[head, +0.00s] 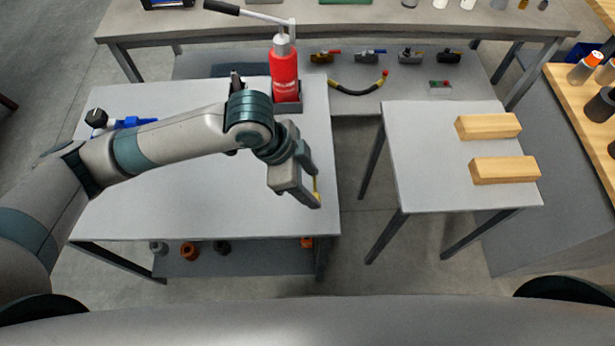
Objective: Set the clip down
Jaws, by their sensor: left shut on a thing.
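My left gripper (314,190) is above the right part of the left grey table (190,205), near its right edge. I cannot tell how high the clip is above the tabletop. My right gripper is not in view.
A red bottle jack (284,75) stands at the table's back right. A blue tool (135,122) lies at its back left. A smaller table (420,150) on the right holds two wooden blocks (488,126). A gap separates the tables. The left table's front is clear.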

